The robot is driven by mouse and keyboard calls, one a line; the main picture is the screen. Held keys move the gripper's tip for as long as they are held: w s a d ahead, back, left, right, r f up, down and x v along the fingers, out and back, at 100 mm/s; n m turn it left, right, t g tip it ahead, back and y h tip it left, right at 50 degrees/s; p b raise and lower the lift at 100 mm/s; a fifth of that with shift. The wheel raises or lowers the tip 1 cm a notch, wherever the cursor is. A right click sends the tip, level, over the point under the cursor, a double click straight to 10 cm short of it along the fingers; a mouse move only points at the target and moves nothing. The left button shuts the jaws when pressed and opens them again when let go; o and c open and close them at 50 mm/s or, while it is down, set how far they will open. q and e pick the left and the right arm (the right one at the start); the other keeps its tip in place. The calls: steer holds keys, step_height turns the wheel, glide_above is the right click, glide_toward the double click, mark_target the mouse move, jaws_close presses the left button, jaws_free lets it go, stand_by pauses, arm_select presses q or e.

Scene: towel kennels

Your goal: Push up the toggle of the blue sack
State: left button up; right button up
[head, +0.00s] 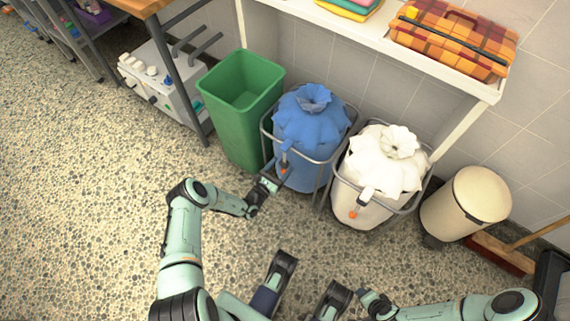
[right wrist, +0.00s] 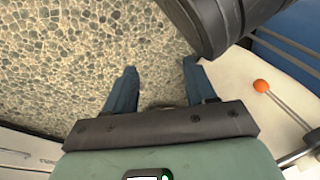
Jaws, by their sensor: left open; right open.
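The blue sack (head: 310,125) stands in a grey metal frame, gathered at the top. Its small pale toggle (head: 284,158) hangs on its front left side, with an orange bit just below it. My left gripper (head: 276,180) is open, right at the lower end of this toggle. I cannot tell whether its fingers touch the toggle or the cord. My right gripper (head: 366,296) is low in the head view, far from the blue sack. In the right wrist view its two blue fingers (right wrist: 160,88) are apart, with only floor between them.
A green bin (head: 236,115) stands left of the blue sack. A white sack (head: 383,165) with its own toggle (head: 367,193) stands to the right, then a cream pedal bin (head: 465,203). A shelf (head: 350,38) overhangs behind. The pebbled floor in front is clear.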

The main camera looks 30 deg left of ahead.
mark_target(290, 151)
arm_select(q)
steer(key=shift+w+d+b, duration=0.1)
steer(key=shift+w+b, duration=0.2)
steer(key=shift+w, duration=1.1)
arm_select(e)
steer(key=shift+s+d+f+g, duration=0.15)
steer(key=shift+s+f+g, duration=0.25)
steer(key=shift+s+f, duration=0.55)
steer(key=shift+r, duration=0.1)
arm_select(q)
jaws_close()
step_height(290, 151, up, 4)
steer(key=p, duration=0.3)
steer(key=shift+r, duration=0.25)
step_height(290, 151, up, 4)
steer(key=p, duration=0.3)
steer(key=shift+s, duration=0.1)
steer(key=shift+f, duration=0.15)
arm_select(e)
steer(key=s+a+r+y, duration=0.1)
steer(key=s+a+r, duration=0.2)
steer(key=r, duration=0.5)
steer(key=shift+a+r+n+g, duration=0.3)
steer(key=shift+a+g, duration=0.1)
steer(key=shift+a, duration=0.15)
arm_select(q)
jaws_free()
